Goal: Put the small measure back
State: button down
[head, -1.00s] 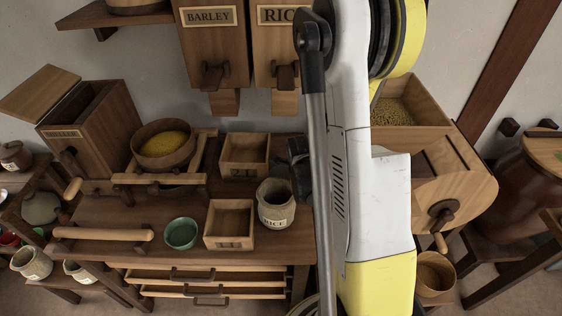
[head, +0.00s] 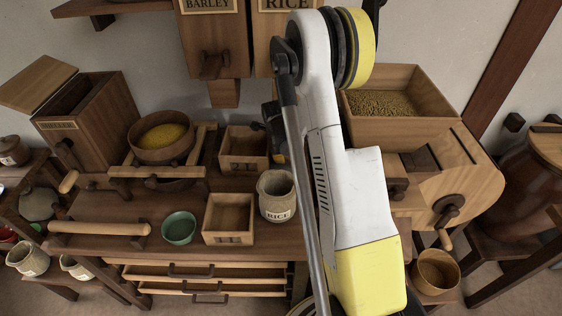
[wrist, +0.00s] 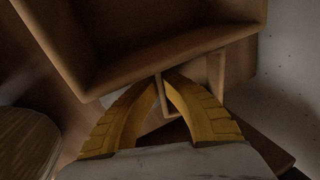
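In the wrist view the two yellow fingers of my gripper (wrist: 161,76) nearly meet at the tips. The thin wall of a small square wooden box, seemingly the small measure (wrist: 207,72), runs between them. A larger open wooden box (wrist: 150,52) lies just beyond, its rim crossing the top of the view. In the head view my gripper is at the right side of the rear square measure (head: 240,161), largely behind my arm; the small box cannot be made out there. Another open square measure (head: 228,238) stands in front on the bench.
A rice jar (head: 277,198) and a green bowl (head: 180,229) stand near the front measure. A wooden tub of yellow grain (head: 163,151) sits on a frame to the left. A grain hopper (head: 400,130) and cranked mill (head: 470,190) stand to the right. Open bench lies at front left.

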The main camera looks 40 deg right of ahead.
jog(key=c, duration=1.6)
grip_release()
jog(key=shift+s+f, duration=0.1)
jog(key=shift+f, duration=0.1)
jog(key=p+v, duration=0.1)
jog(key=v, duration=0.1)
jog(key=p+v, duration=0.2)
jog(key=v, duration=0.1)
jog(key=p+v, duration=0.1)
jog(key=v, duration=0.1)
jog(key=shift+a+r, duration=0.2)
jog(key=shift+a, duration=0.3)
jog(key=shift+w, duration=0.2)
